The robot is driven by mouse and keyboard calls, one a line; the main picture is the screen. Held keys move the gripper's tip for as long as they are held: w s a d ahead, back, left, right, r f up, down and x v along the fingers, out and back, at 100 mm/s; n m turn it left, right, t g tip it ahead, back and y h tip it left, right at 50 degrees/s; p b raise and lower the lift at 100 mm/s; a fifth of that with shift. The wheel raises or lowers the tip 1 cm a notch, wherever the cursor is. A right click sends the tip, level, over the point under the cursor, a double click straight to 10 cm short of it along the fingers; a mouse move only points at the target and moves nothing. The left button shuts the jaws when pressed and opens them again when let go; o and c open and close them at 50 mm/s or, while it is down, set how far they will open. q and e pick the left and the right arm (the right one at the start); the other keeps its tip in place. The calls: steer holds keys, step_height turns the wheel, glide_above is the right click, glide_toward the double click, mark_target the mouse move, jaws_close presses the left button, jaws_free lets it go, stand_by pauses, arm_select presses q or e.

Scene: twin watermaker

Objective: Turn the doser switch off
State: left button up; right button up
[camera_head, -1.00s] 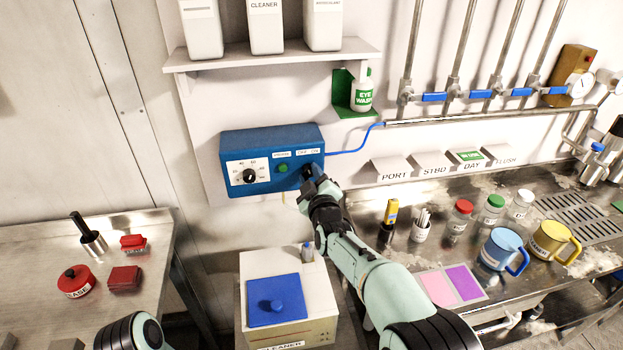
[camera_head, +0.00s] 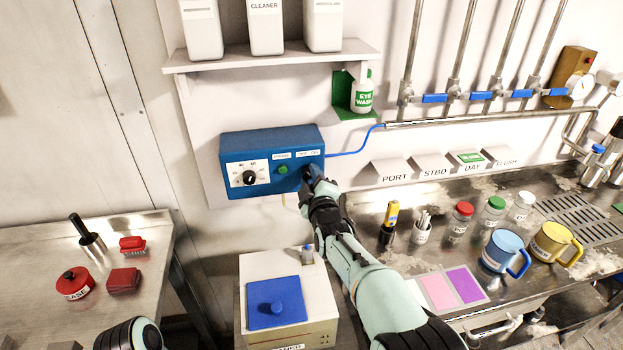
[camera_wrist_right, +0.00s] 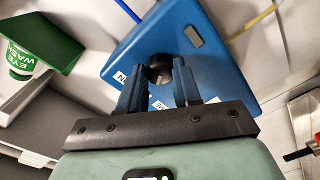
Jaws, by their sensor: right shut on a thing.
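The blue doser box (camera_head: 236,146) hangs on the wall under the shelf. Its face has a dial (camera_head: 250,177), a green button (camera_head: 283,169) and an OFF/ON label at the right end. My right gripper (camera_head: 308,174) is at that right end, covering the switch in the head view. In the right wrist view the blue fingers of my right gripper (camera_wrist_right: 160,78) are on either side of a dark round switch knob (camera_wrist_right: 158,66) on the box (camera_wrist_right: 215,45). The switch's setting cannot be read. Of my left arm only a dark link shows at the bottom; its gripper is out of view.
The eye wash bottle (camera_head: 362,95) hangs to the right, and a shelf (camera_head: 280,57) with white containers is above. Mugs and jars stand on the right counter.

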steer(key=o, duration=1)
steer(key=shift+o, duration=0.2)
steer(key=shift+s, duration=0.35)
arm_select(q)
steer(key=shift+s+f+b, duration=0.35)
steer(key=shift+f+b, duration=0.25)
steer(key=shift+f, duration=0.1)
steer(key=shift+s+f+b, duration=0.35)
steer(key=shift+f+b, duration=0.25)
steer(key=shift+f, duration=0.1)
arm_select(e)
steer(key=v, duration=1.2)
steer(key=shift+s+d, duration=0.15)
steer(key=shift+s, duration=0.15)
